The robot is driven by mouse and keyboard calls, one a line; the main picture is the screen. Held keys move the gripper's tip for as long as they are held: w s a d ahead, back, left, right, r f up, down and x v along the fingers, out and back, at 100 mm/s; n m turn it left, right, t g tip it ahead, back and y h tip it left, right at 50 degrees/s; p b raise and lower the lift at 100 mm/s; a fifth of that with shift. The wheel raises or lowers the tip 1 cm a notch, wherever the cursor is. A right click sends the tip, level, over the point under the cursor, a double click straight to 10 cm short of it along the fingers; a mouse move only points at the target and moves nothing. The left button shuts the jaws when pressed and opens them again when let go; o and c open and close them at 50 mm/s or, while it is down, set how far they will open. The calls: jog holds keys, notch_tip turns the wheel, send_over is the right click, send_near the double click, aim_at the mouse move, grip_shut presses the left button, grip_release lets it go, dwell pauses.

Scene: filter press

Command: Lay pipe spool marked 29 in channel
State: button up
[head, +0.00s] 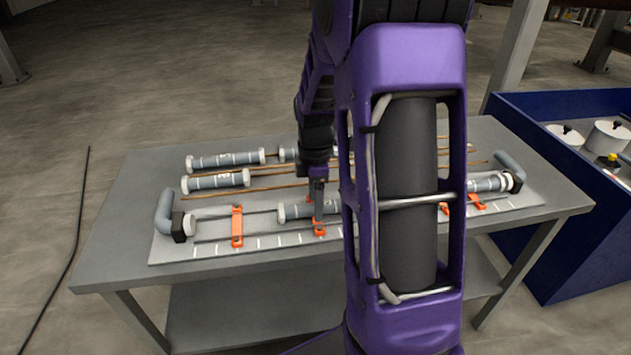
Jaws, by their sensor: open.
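Several grey pipe spools with pale end flanges lie on the table; their number labels are too small to read. One spool (225,160) lies at the back left, and another (215,181) lies in front of it. A third spool (296,211) lies at the middle of the channel (265,226), which runs along the front between two grey elbows. A fourth spool (488,184) lies at the channel's right end. My gripper (318,205) points down at the middle spool and is open. Whether its fingers touch that spool cannot be told.
Orange clamps (237,227) stand along the channel. A left elbow (168,212) and right elbow (509,168) bound it. Thin copper-coloured rods (250,190) lie behind. My arm hides the table's centre right. A blue bin (560,215) with white pots stands at right.

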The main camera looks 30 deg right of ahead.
notch_tip(320, 180, up, 17)
jog(key=p, duration=0.3)
dwell(0.6)
